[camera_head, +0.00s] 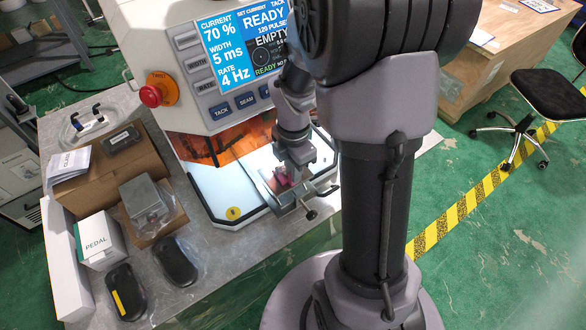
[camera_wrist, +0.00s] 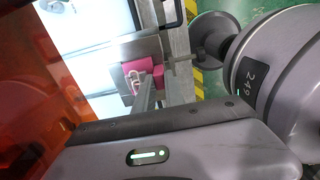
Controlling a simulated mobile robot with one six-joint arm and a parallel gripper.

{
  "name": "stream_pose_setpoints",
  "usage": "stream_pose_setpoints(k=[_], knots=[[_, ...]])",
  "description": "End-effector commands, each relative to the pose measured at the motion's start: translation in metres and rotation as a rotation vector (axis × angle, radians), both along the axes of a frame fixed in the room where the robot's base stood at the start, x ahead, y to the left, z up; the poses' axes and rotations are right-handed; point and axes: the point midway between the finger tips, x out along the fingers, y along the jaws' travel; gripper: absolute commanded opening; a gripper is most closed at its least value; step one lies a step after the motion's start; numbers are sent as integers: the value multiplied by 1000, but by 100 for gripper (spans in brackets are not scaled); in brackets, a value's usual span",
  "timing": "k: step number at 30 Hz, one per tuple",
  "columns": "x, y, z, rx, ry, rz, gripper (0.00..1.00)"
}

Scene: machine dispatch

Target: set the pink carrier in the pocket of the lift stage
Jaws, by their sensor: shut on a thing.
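The pink carrier (camera_head: 283,178) is at the open front of the welding machine. It also shows in the wrist view (camera_wrist: 138,67), between my fingertips. My gripper (camera_head: 289,172) is shut on it and reaches down from above; its fingers show in the wrist view (camera_wrist: 150,92). The metal lift stage (camera_head: 312,196), with dark knobs, is right at the carrier, and its plate shows in the wrist view (camera_wrist: 141,49). The pocket is hidden by the carrier and fingers, so I cannot tell whether the carrier is seated in it.
The machine's screen (camera_head: 244,44) reads READY and EMPTY. A red button (camera_head: 151,96) is on its left side. An orange shield (camera_head: 222,143) hangs above the lit chamber. A cardboard box (camera_head: 105,170), a PEDAL box (camera_head: 99,241) and black pedals (camera_head: 176,262) crowd the table's left.

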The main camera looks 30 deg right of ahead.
Motion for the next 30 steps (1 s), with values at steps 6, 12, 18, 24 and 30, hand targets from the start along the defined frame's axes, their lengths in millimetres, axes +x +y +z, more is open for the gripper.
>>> stream_pose_setpoints(k=[6,12,18,24,30], knots=[[0,0,-2,0,1,0,36],[0,0,-2,0,0,0,36],[0,0,30,-1,-2,-1,36],[0,0,89,-1,-3,-1,36],[0,0,120,0,-1,-3,36]])
